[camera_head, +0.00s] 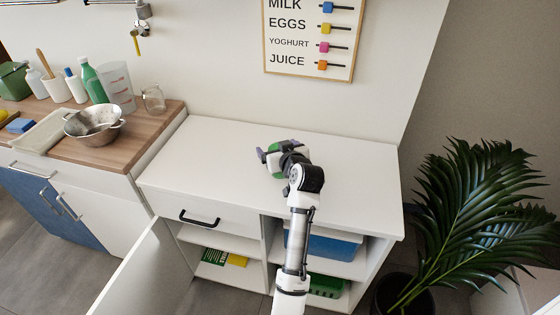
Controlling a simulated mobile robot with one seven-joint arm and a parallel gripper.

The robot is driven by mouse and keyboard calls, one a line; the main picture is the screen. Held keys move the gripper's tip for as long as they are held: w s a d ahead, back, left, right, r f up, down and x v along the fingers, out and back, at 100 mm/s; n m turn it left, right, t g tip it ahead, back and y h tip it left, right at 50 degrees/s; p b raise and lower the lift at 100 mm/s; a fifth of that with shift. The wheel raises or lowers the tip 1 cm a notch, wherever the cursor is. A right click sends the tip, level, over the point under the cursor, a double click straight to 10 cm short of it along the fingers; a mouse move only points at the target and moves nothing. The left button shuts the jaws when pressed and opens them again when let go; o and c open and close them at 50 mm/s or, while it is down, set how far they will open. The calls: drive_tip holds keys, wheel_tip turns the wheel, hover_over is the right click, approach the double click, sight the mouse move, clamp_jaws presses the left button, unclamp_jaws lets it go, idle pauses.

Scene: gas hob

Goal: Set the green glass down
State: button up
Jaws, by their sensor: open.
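My gripper (278,150) is low over the white cabinet top (225,150), near its middle. Its dark purplish fingers are apart. A small patch of green, which looks like the green glass (279,146), shows between and behind the fingers. Most of the glass is hidden by my gripper and wrist. It appears to stand at the cabinet top, but its base is hidden, and I cannot tell whether the fingers touch it.
The cabinet top around my gripper is clear. A wooden counter (150,130) at left holds a metal bowl (94,124), a green bottle (93,82) and a glass jar (154,99). The cabinet door (145,275) hangs open below. A plant (480,210) stands at right.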

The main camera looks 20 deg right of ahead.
drive_tip(key=shift+c, duration=0.5)
drive_tip(key=c, duration=1.2)
drive_tip(key=shift+o, duration=0.2)
drive_tip(key=shift+r, duration=0.1)
wheel_tip(320, 180, up, 20)
drive_tip(key=b, duration=0.3)
